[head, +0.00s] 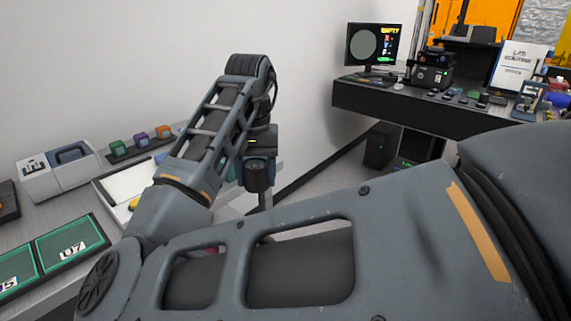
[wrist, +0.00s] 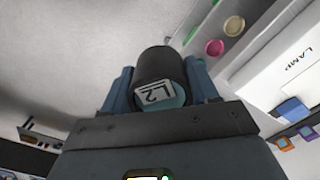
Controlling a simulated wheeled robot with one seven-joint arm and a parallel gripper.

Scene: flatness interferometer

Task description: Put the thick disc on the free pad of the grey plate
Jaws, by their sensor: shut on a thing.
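My gripper (wrist: 162,88) is shut on a dark, thick round piece (wrist: 160,65), with a blue-grey finger on each side of it. Its near side shows a pale blue face with a white label reading L2. In the head view my gripper (head: 257,181) hangs below my wrist, beyond the left table's edge, with the dark piece (head: 257,175) between its fingers. I cannot make out the grey plate or its free pad for certain in either view.
The left table holds green pads, one marked U7 (head: 72,247), a grey-white box (head: 60,172) and small coloured blocks (head: 140,140). A dark bench (head: 430,112) with a monitor (head: 374,45) reading EMPTY stands at the back right. The wrist view shows a pink disc (wrist: 214,47) and white LAMP box (wrist: 292,58).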

